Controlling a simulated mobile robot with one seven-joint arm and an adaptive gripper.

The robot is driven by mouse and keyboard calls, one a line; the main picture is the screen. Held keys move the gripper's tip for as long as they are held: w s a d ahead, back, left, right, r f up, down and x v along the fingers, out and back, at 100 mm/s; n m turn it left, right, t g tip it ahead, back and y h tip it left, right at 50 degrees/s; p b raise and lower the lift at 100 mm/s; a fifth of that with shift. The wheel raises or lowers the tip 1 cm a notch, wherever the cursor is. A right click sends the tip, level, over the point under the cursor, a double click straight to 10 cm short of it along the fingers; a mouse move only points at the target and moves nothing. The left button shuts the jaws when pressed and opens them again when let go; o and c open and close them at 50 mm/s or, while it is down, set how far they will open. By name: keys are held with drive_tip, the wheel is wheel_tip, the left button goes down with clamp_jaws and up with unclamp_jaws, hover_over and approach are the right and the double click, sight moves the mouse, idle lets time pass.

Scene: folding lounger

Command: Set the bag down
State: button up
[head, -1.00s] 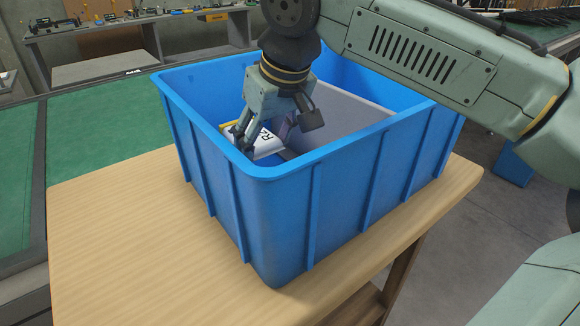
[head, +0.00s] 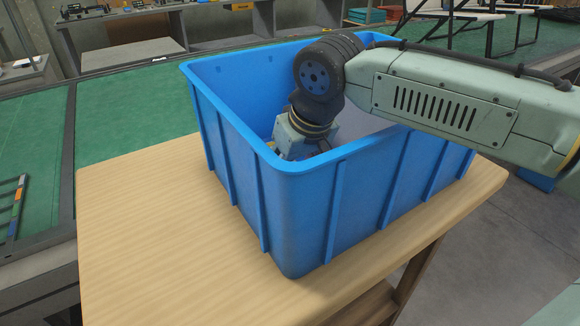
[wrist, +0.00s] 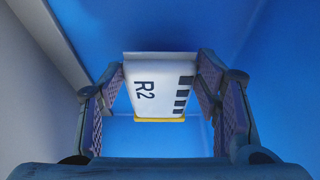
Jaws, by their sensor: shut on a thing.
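The bag (wrist: 158,88) is white, marked "R2" with dark blocks along one side and a yellow edge. It shows in the wrist view between the two fingers of my gripper (wrist: 160,95), which is shut on it. In the head view my gripper (head: 292,150) reaches down into a blue crate (head: 235,120); its fingertips and the bag are hidden by the crate's near wall. In the wrist view blue crate surface (wrist: 215,30) lies around the bag. I cannot tell whether the bag touches the crate floor.
The crate stands on a light wooden table (head: 150,240), with bare table to its left. A grey panel (wrist: 25,75) shows at the left in the wrist view. Green-topped benches (head: 125,120) stand behind. A dark-framed lounger (head: 470,20) is at the back right.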

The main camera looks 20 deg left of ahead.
drive_tip(key=shift+f, duration=0.4)
drive_tip(key=o, duration=1.2)
drive_tip(key=shift+c, duration=0.2)
drive_tip(key=shift+r, duration=0.9)
drive_tip(key=b+v, duration=0.1)
drive_tip(key=v, duration=1)
drive_tip(key=shift+r, duration=0.25)
drive_tip(key=shift+s, duration=0.15)
